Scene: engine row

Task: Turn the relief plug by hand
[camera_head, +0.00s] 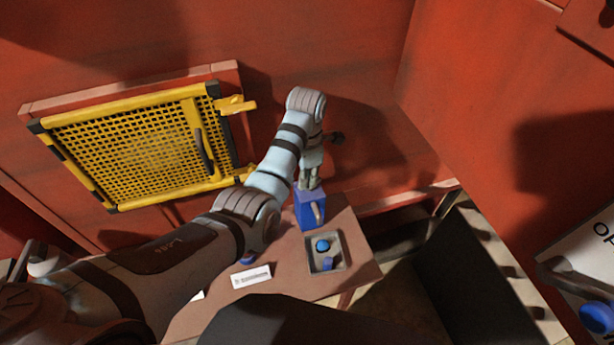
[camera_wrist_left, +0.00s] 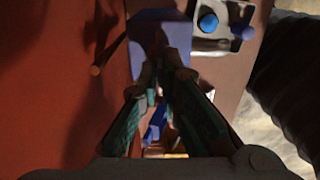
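No part is clearly marked as the relief plug. A blue block (camera_head: 309,210) with a pale handle-like piece on its front stands on the brown shelf, against the red wall. My left gripper (camera_head: 311,184) points down at the top of this block, its fingertips at or just above it. In the left wrist view the two fingers (camera_wrist_left: 163,70) converge closely in front of the blue block (camera_wrist_left: 172,25). Dim light hides whether the tips touch each other or grip anything. My right gripper is not in view.
A grey tray (camera_head: 340,264) with a blue round cap (camera_head: 323,246) and a smaller blue piece sits in front of the block. A white label (camera_head: 251,276) lies left of it. A yellow mesh panel (camera_head: 130,150) is on the wall at left.

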